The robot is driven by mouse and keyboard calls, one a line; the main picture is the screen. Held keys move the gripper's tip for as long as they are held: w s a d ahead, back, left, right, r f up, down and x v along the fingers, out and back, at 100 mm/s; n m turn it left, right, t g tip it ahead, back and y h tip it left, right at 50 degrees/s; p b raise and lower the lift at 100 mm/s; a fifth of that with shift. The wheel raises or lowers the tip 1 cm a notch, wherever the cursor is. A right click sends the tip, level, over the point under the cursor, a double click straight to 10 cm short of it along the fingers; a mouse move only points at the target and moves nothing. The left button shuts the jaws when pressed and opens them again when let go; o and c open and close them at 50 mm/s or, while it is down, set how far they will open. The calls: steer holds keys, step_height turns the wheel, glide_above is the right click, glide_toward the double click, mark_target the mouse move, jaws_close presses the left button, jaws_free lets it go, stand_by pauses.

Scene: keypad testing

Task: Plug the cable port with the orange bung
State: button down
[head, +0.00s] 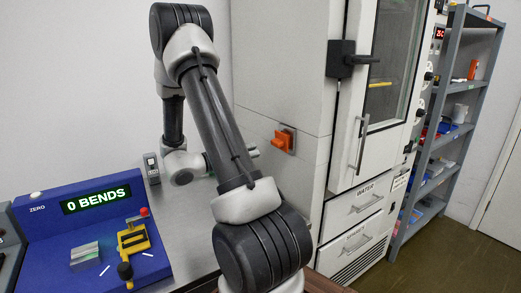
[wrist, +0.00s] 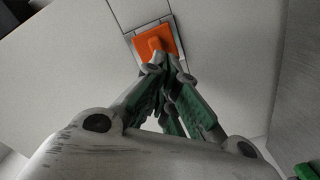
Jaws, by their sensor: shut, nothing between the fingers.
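The orange bung (head: 285,139) sits against the side wall of the pale cabinet (head: 283,75), and its square flange covers whatever port lies behind it. In the wrist view the bung (wrist: 166,36) shows as an orange square with a raised grip in its middle. My gripper (wrist: 160,62) is shut and empty, its fingertips pointing at the bung and overlapping its lower edge in this view. In the head view my gripper (head: 251,149) is left of the bung with a small gap. How deep the bung is seated cannot be told.
A blue bend tester (head: 55,205) reading "0 BENDS" stands on the grey bench (head: 190,235) at the left. The cabinet's door handle (head: 361,142) and drawers (head: 355,205) are to the right. A grey shelf rack (head: 440,120) stands farther right.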

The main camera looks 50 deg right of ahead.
steer(key=v, duration=0.7)
steer(key=shift+a, duration=0.15)
steer(key=m+g, duration=0.1)
glide_toward(274, 144)
steer(key=shift+n+t, duration=0.4)
steer(key=shift+t, duration=0.1)
steer(key=x, duration=0.5)
steer(key=shift+s, duration=0.3)
steer(key=shift+x, duration=0.85)
steer(key=shift+s+d, duration=0.15)
steer(key=shift+d, duration=0.5)
